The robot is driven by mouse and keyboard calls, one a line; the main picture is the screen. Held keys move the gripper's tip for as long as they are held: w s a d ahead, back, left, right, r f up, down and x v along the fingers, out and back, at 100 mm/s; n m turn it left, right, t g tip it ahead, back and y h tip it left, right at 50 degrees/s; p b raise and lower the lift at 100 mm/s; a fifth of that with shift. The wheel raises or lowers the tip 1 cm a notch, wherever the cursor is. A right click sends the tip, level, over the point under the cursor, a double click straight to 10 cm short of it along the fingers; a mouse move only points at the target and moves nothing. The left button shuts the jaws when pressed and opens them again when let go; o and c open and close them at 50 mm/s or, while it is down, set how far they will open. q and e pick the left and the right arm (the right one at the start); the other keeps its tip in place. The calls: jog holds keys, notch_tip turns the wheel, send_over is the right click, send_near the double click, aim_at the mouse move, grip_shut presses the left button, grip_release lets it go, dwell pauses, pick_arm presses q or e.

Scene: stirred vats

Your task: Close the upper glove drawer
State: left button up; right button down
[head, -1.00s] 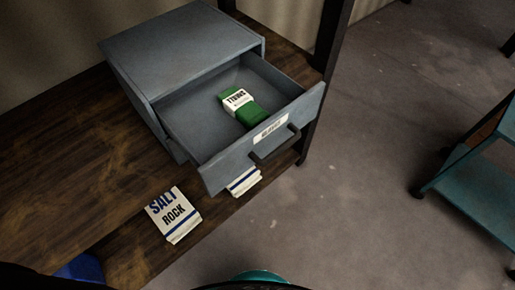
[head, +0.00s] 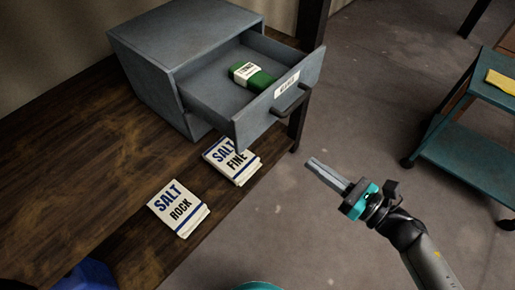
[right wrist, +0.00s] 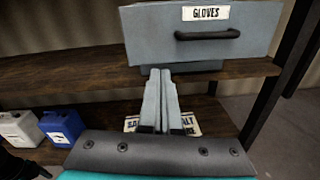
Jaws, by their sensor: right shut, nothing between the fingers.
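The upper glove drawer (head: 240,105) is pulled well out of the grey cabinet (head: 185,40). A green packet with a white label (head: 252,76) lies inside it. The drawer's front has a label and a dark handle (head: 290,101); in the right wrist view the front (right wrist: 200,50) reads "GLOVES". My right gripper (head: 312,162) is shut and empty, in front of and below the drawer front, apart from it. In the right wrist view its fingers (right wrist: 160,75) point toward the shelf below the drawer. My left gripper is not in view.
A dark post (head: 297,125) stands by the shelf's end. A teal cart (head: 470,150) with a yellow item is at the right. Open floor lies between.

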aim_at(252, 128)
jog(key=w+a+n, duration=0.1)
jog(key=w+a, duration=0.1)
jog(key=a, duration=0.2)
jog(key=w+a+r+p, duration=0.1)
jog(key=w+a, duration=0.1)
jog(key=a, duration=0.2)
jog(key=w+a+n+y+p, duration=0.1)
jog(key=w+a, duration=0.2)
jog(key=a, duration=0.1)
jog(key=shift+a+r+n+g, duration=0.2)
jog(key=shift+n+g, duration=0.1)
jog(key=shift+g, duration=0.1)
jog(key=shift+w, duration=0.1)
jog(key=b+x, duration=0.9)
jog(key=x, duration=1)
jog(key=shift+f, duration=0.2)
jog(key=shift+w+a+r+b, duration=0.1)
jog(key=shift+w+a+b, duration=0.2)
jog(key=shift+w+a, duration=0.15)
jog(key=shift+r, duration=0.15)
jog(key=shift+a+r, duration=0.1)
jog(key=shift+r, duration=0.05)
